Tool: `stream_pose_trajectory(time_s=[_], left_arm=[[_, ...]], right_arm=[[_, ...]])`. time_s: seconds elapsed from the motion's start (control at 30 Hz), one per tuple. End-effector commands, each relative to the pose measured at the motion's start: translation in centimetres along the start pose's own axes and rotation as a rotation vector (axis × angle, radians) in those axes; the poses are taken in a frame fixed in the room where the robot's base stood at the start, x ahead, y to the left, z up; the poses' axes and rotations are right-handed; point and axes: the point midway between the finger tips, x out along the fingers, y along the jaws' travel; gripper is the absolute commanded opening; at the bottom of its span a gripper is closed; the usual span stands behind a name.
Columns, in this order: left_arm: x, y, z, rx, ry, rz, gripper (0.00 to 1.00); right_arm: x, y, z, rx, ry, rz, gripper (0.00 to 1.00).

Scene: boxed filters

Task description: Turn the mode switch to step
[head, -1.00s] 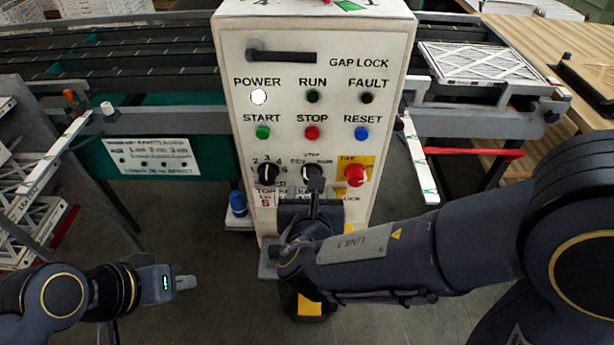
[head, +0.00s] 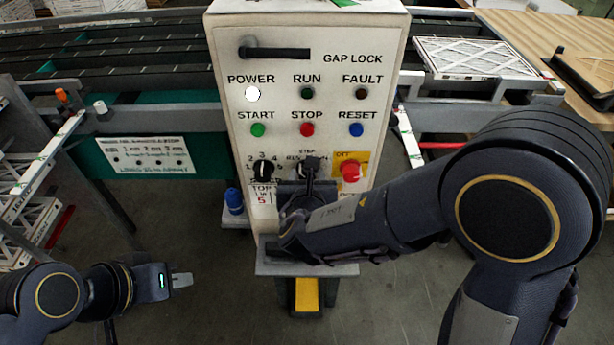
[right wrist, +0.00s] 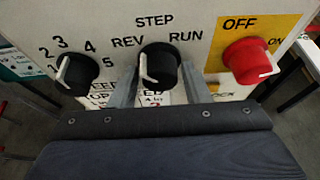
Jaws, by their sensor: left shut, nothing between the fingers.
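The mode switch (right wrist: 163,62) is a black knob with a white pointer, on the panel under the REV, STEP and RUN labels. In the right wrist view its pointer leans to the upper left, seemingly toward REV. My right gripper (right wrist: 159,72) is open, with one finger on each side of the knob's lower part; I cannot tell whether they touch it. In the head view the right gripper (head: 309,178) partly hides the switch. My left gripper (head: 182,281) is shut and empty, low at the left, away from the panel.
A black numbered knob (right wrist: 77,72) is left of the switch and a red OFF/ON knob (right wrist: 248,62) is close on its right. START (head: 257,130), STOP (head: 307,129) and RESET (head: 356,130) buttons sit above. A blue-capped object (head: 234,200) stands beside the panel.

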Motion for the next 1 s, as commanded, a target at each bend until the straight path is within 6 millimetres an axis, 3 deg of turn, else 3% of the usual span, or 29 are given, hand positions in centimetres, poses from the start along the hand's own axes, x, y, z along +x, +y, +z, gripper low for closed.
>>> stream_pose_trajectory(time_s=[0.37,1.0], left_arm=[[1.8,-0.8,0.9,0.0,0.0,0.0,0.0],[12.1,-5.5,6.1,0.0,0.0,0.0,0.0]], right_arm=[[0.2,-0.1,-0.4,0.067,-0.002,0.026,0.2],[0.4,-0.4,-0.8,0.527,-0.005,0.216,0.2]])
